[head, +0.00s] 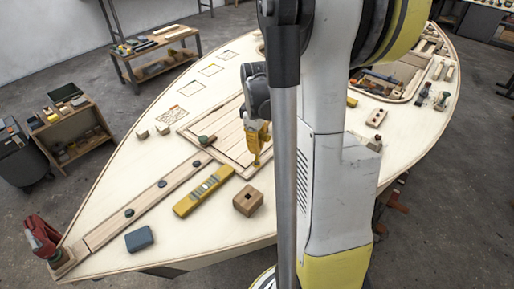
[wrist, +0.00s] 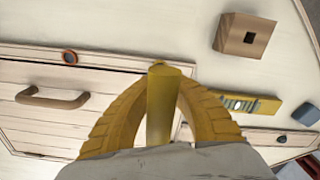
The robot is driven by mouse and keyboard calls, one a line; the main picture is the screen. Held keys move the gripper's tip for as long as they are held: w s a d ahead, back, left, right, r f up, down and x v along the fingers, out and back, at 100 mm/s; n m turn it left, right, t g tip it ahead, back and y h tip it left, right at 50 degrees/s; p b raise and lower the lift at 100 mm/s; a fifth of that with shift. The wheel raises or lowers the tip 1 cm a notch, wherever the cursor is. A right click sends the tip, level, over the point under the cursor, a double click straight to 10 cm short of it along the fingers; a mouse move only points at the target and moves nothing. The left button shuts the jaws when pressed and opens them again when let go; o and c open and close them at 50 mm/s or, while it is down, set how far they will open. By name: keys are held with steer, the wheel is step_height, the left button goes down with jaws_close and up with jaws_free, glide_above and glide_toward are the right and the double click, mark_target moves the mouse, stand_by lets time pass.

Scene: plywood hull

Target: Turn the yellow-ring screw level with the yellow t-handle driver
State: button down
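My gripper (head: 258,140) has yellow fingers and points down at the near right corner of the plank-faced hatch panel (head: 226,150). In the wrist view the fingers (wrist: 160,105) are closed around the yellow t-handle driver (wrist: 162,105), whose shaft runs away between them. The driver's far end is at the panel's edge, where a small patch of yellow (wrist: 158,63) shows; it looks like the yellow-ring screw, mostly hidden by the driver. I cannot tell whether the driver sits in the screw's slot or how the slot is turned.
An orange-ringed screw (wrist: 69,57) and a wooden handle (wrist: 52,97) are on the panel. A wooden block with a square hole (head: 248,201), a yellow spirit level (head: 204,190) and a blue block (head: 139,239) lie nearby on the pale deck. A red clamp (head: 40,236) grips the tip.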

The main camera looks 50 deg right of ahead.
steer(key=n, duration=0.6)
steer(key=shift+n, duration=0.4)
steer(key=n, duration=0.5)
steer(key=shift+n, duration=0.3)
steer(key=n, duration=1)
steer(key=shift+n, duration=0.3)
steer(key=shift+f+b, duration=0.2)
steer(key=shift+b, duration=0.1)
steer(key=shift+f, duration=0.3)
